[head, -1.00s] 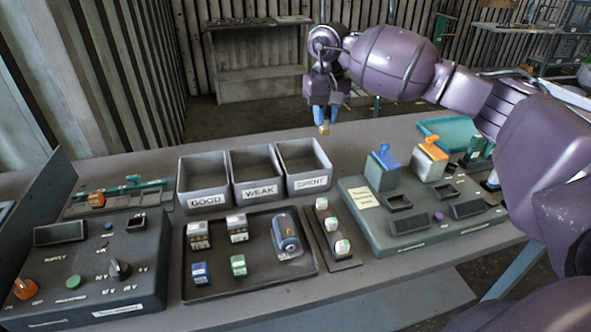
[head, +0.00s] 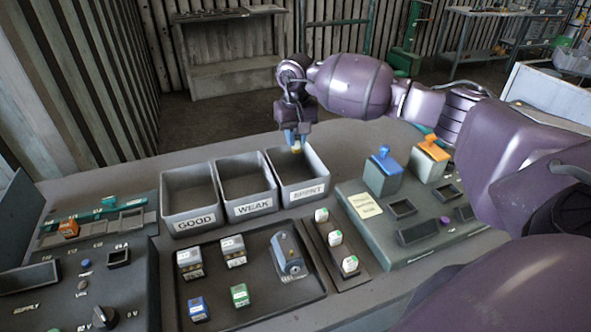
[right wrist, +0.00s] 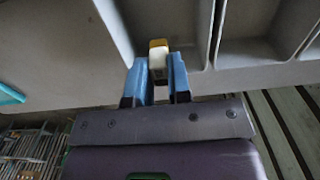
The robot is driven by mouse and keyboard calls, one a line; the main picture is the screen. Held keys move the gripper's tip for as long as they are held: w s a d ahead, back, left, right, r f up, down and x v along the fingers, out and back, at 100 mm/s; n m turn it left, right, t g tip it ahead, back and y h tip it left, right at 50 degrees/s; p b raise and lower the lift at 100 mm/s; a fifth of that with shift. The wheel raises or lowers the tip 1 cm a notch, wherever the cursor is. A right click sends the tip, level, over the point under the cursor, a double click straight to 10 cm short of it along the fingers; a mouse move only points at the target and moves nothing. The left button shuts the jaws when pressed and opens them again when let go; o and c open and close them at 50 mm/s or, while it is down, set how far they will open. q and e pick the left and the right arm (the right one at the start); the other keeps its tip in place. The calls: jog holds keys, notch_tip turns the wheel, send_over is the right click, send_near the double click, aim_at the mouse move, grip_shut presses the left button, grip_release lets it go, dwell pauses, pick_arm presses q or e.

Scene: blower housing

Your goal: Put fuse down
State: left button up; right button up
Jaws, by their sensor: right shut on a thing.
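My right gripper (head: 294,141) is shut on a small fuse (head: 296,148) with a yellowish end. In the head view it is at the far side of the bin labelled SPENT (head: 296,197), near the bin's back rim. In the right wrist view the blue fingertips (right wrist: 158,72) grip the white and yellow fuse (right wrist: 158,58) on both sides, and the fuse overlaps the edge of a bin. I cannot tell its exact height over the rim. The bin labelled WEAK (head: 249,208) and the bin labelled GOOD (head: 193,222) stand to the left. My left gripper is not in view.
A dark tray (head: 250,305) with several small blocks and a grey cylinder lies in front of the bins. A narrow rack (head: 352,282) with three white-topped pieces stands beside it. A panel (head: 385,250) with blue and orange switches is on the right, and a control box is on the left.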

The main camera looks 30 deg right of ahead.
notch_tip(320, 180, down, 7)
notch_tip(320, 180, down, 4)
jog(key=shift+f, duration=0.2)
jog(key=o, duration=0.7)
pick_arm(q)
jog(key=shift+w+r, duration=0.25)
pick_arm(e)
jog(key=shift+o, duration=0.2)
